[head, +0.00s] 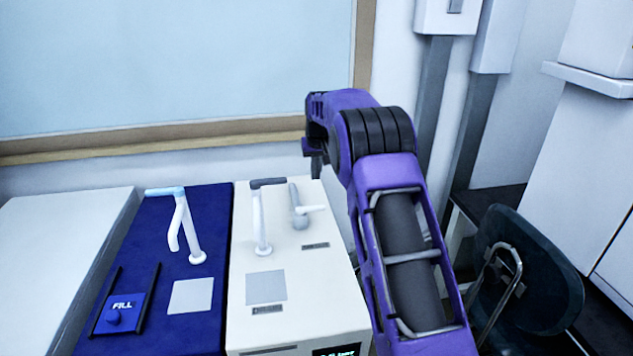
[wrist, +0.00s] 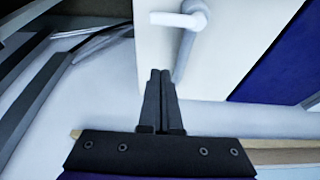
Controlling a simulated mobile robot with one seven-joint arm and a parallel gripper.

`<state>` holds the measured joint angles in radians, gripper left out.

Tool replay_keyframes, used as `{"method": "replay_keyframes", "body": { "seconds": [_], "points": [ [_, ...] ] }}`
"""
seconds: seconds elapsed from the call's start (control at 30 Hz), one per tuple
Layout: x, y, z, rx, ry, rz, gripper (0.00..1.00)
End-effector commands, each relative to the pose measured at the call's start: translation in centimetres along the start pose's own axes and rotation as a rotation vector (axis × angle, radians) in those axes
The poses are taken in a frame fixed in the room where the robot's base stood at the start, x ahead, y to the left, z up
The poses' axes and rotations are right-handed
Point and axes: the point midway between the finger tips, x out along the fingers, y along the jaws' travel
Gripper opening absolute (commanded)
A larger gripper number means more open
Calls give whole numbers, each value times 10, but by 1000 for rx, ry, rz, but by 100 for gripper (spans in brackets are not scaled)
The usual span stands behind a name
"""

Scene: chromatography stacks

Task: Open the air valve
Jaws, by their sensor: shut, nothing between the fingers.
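A small valve (head: 300,216) with a grey body and a white lever handle stands on the white panel; the handle points right in the head view. A label (head: 316,246) in front of it is too small to read, so I cannot confirm it is the air valve. It also shows in the wrist view (wrist: 190,22), where its handle points left. My gripper (head: 316,174) is shut and empty, hanging behind the valve near the panel's back edge. In the wrist view the closed fingers (wrist: 161,75) lie beside the valve's grey stem; I cannot tell whether they touch.
A white spout (head: 261,225) stands left of the valve on the white panel (head: 310,285). A taller blue-topped spout (head: 187,225) and a FILL slider (head: 121,310) are on the blue panel (head: 165,290). A dark chair (head: 535,270) stands at right. The wall is close behind.

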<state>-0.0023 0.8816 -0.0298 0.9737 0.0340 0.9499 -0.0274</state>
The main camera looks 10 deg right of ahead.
Motion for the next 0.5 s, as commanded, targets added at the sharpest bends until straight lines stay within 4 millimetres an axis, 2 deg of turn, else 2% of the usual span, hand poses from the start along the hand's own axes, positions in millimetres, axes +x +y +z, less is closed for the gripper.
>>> {"method": "replay_keyframes", "body": {
  "seconds": [0.2, 0.43, 0.5],
  "points": [
    [46, 0, 1, -1, -4, 0, 0],
    [90, 0, 1, 0, -3, 0, 0],
    [82, 0, 5, 0, 1, 0, 0]
  ]
}}
